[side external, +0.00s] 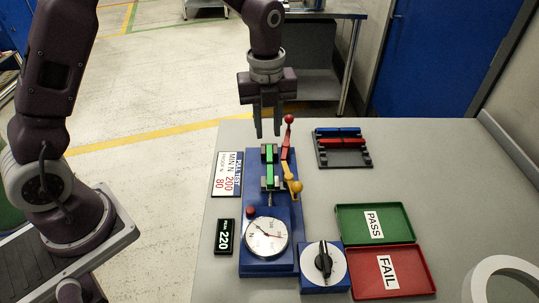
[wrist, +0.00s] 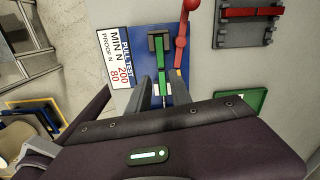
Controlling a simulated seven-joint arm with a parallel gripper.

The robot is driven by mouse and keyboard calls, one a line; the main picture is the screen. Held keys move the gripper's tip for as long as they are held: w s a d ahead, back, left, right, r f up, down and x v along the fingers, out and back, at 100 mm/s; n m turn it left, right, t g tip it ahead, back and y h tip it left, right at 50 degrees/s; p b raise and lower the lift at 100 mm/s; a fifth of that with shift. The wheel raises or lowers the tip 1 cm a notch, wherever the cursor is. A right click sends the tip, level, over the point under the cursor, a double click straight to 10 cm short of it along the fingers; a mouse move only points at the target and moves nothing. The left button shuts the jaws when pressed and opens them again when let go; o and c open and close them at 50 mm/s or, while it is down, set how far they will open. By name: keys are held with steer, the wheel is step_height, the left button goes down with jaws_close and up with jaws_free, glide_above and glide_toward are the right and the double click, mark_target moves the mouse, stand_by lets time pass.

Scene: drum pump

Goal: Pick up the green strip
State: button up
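The green strip (side external: 269,170) stands lengthwise in the dark clamps on the blue tester (side external: 291,222). In the wrist view the green strip (wrist: 161,52) lies ahead of my fingers, its near part between them in the picture. A clamp crosses part of the strip, so I cannot tell whether it is in one piece. My gripper (side external: 267,134) is open and empty, pointing down above the far end of the tester, apart from the strip. In the wrist view my gripper (wrist: 161,88) has its two fingers apart.
A red-knobbed lever (side external: 288,121) rises close beside my fingers. A yellow handle (side external: 293,186) and dial (side external: 266,238) are on the tester. A display (side external: 224,237) reads 220. A rack (side external: 343,158) holds blue and red strips. Green PASS (side external: 399,212) and red FAIL (side external: 412,262) trays lie right.

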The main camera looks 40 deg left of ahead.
mark_target(270, 156)
steer(key=shift+m, duration=0.8)
steer(key=f, duration=0.3)
steer(key=w+f, duration=0.1)
steer(key=f, duration=0.5)
steer(key=shift+w+a+f, duration=0.15)
steer(key=shift+a+f, duration=0.1)
steer(key=shift+a, duration=0.1)
jaws_close()
